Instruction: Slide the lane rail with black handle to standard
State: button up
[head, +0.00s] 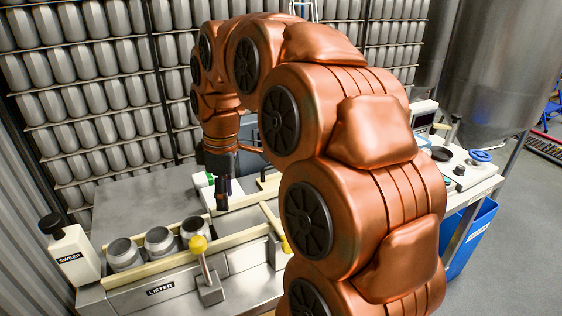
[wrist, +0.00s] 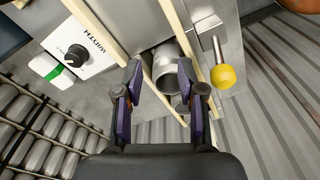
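A black knob (wrist: 76,55) sits on a white panel marked WIDTH (wrist: 88,62), left of my gripper in the wrist view. Cream lane rails run past it: one left rail (wrist: 97,27) beside the panel and one right rail (wrist: 180,32) near the yellow-knobbed lever. Which rail the black knob belongs to I cannot tell. In the head view a cream front rail (head: 140,269) runs along the lane. My gripper (head: 222,194) hangs over the lane; in the wrist view its fingers (wrist: 165,88) are apart and empty, above an open can (wrist: 165,78).
Open cans (head: 159,241) stand in the lane. A yellow ball lever (head: 198,244) stands at the front, near the LIFTER label (head: 160,288). Can racks stand behind.

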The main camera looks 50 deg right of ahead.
jog(key=w+d+r+n+t, duration=0.1)
jog(key=w+d+n, duration=0.3)
jog(key=d, duration=0.7)
jog(key=n+h+b, duration=0.1)
send_over(269, 180)
jog(key=s+d, duration=0.3)
jog(key=shift+w+d+f+p, duration=0.1)
jog(key=shift+w+f+p, duration=0.15)
jog(key=shift+f, duration=0.9)
jog(key=shift+w+d+f+p, duration=0.15)
jog(key=shift+w+f, duration=0.1)
jog(key=shift+f, duration=0.95)
jog(key=shift+w+d+f+p, duration=0.1)
jog(key=shift+w+f+p, duration=0.15)
jog(key=shift+f, duration=0.9)
jog(key=shift+c, duration=0.2)
jog(key=shift+a, duration=0.1)
grip_shut()
